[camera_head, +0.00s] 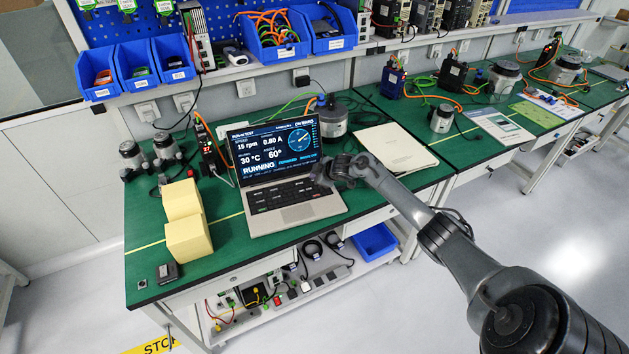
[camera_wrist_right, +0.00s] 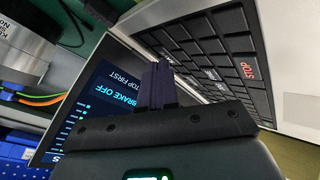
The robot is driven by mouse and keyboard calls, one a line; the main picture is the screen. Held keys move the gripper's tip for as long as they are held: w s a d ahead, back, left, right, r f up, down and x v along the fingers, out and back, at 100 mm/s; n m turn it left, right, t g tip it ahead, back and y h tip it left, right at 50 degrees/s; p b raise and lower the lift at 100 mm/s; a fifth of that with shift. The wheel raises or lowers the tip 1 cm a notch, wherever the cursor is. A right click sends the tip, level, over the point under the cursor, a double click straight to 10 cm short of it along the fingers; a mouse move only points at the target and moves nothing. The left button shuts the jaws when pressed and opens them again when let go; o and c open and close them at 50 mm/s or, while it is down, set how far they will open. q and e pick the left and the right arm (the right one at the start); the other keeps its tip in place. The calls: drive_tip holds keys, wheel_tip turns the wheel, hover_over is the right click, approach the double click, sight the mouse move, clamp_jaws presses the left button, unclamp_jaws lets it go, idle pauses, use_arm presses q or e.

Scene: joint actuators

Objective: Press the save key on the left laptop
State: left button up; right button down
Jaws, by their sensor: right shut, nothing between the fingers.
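The left laptop (camera_head: 295,215) stands open on the green bench. Its lit screen (camera_head: 275,146) reads RUNNING, 15 rpm, 0.80 A, 30 °C and 60°. Its dark keys (camera_head: 280,194) are too small in the head view for me to read a save label. My right gripper (camera_head: 325,176) is shut and empty, over the right side of the laptop near the hinge. In the right wrist view, the shut fingers (camera_wrist_right: 160,82) overlap the edge between screen (camera_wrist_right: 100,108) and keyboard (camera_wrist_right: 200,48). A red STOP key (camera_wrist_right: 247,70) shows there. I cannot tell whether the fingers touch anything. My left gripper is out of view.
Yellow blocks (camera_head: 188,238) stand left of the laptop. A grey motor (camera_head: 331,117) is behind it, and a folder (camera_head: 397,147) lies to its right. Cables and small devices (camera_head: 209,150) crowd the back left.

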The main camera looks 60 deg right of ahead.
drive_tip(key=shift+s+a+f, duration=0.1)
drive_tip(key=shift+s+f, duration=0.15)
drive_tip(key=shift+f, duration=0.55)
drive_tip(key=shift+w+r+p, duration=0.2)
drive_tip(key=shift+r+p, duration=0.6)
drive_tip(key=shift+r, duration=0.05)
drive_tip(key=shift+s+r, duration=0.1)
drive_tip(key=shift+r, duration=0.3)
wheel_tip(320, 180, up, 5)
drive_tip(key=p, duration=0.5)
drive_tip(key=shift+p, duration=0.3)
drive_tip(key=shift+r, duration=0.1)
